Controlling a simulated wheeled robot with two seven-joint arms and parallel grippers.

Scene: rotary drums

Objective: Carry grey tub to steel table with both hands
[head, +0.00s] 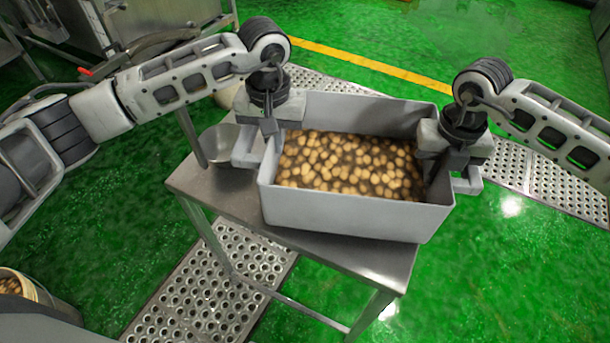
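The grey tub (350,212), full of round tan and brown pieces (350,165), is upright on or just above the steel table (345,254). I cannot tell whether its base touches the top. Its right end reaches to or past the table's right edge. My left gripper (260,146) is at the tub's left end wall, with its fingers on both sides of the wall. My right gripper (449,165) is at the right end wall in the same way. Both look shut on the tub's walls; the exact contact is partly hidden by the gripper bodies.
A metal scoop or bowl (222,142) is beside the tub's left end. Perforated metal floor strips (215,285) run through the green floor. A container of similar pieces (30,292) is at the lower left. Steel equipment (130,22) stands at the upper left. The table's front strip is bare.

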